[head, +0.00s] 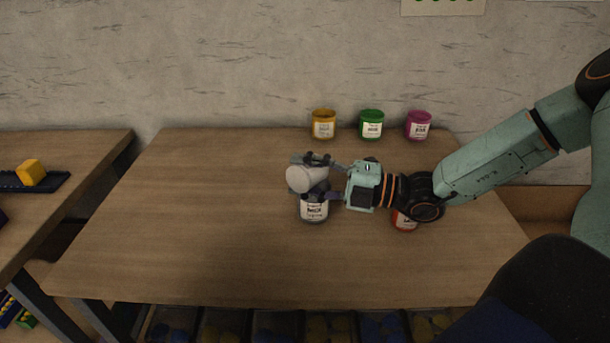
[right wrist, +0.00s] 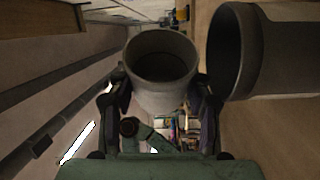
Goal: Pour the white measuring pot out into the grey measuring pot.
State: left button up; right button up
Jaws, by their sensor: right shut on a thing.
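My right gripper (head: 322,178) is shut on the white measuring pot (head: 303,180). It holds the pot tipped well over, roughly on its side, above the grey measuring pot (head: 314,212). The grey pot stands upright on the table with a label on its front, and its top is hidden in the head view. In the right wrist view the white pot (right wrist: 165,95) sits between the fingers with its dark mouth showing. The grey pot (right wrist: 285,60) is close beside it there, with its opening visible. I cannot make out any contents or flow. My left gripper is not in view.
Yellow (head: 323,124), green (head: 371,124) and magenta (head: 418,125) pots stand along the back of the wooden table (head: 200,220). A red pot (head: 405,222) is partly hidden by my right wrist. The table's left half is clear. A yellow block (head: 31,172) is on the left table.

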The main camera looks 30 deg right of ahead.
jog(key=shift+r, duration=0.3)
dwell(0.4)
jog(key=shift+w+d+r+m+t+y+b, duration=0.1)
jog(key=shift+d+r+m+t+y+b, duration=0.15)
jog(key=shift+m, duration=0.5)
jog(key=shift+w+d+m+t+y+b, duration=0.15)
jog(key=shift+m+t+b, duration=0.15)
jog(key=shift+m, duration=0.45)
dwell(1.1)
jog(key=shift+s, duration=0.15)
dwell(2.0)
jog(key=shift+s+a+f+n+g+h+p, duration=0.15)
jog(key=shift+n+g+p, duration=0.1)
jog(key=shift+n, duration=0.3)
jog(key=shift+w+a+f+n+g+h+p, duration=0.15)
jog(key=shift+n+g+p, duration=0.1)
jog(key=shift+n, duration=0.3)
jog(key=shift+s+a+n, duration=0.1)
jog(key=shift+s+n, duration=0.05)
jog(key=shift+n, duration=0.15)
jog(key=shift+s+a+f+n+g+h+p, duration=0.15)
jog(key=shift+f+n+g+h+p, duration=0.1)
jog(key=shift+n, duration=0.35)
jog(key=shift+w+a+f+n+g+h+p, duration=0.1)
jog(key=shift+a+f+n+h+p, duration=0.1)
jog(key=shift+n, duration=0.4)
jog(key=shift+s+a+f+n, duration=0.1)
jog(key=shift+s+f+n, duration=0.1)
jog(key=shift+n, duration=0.1)
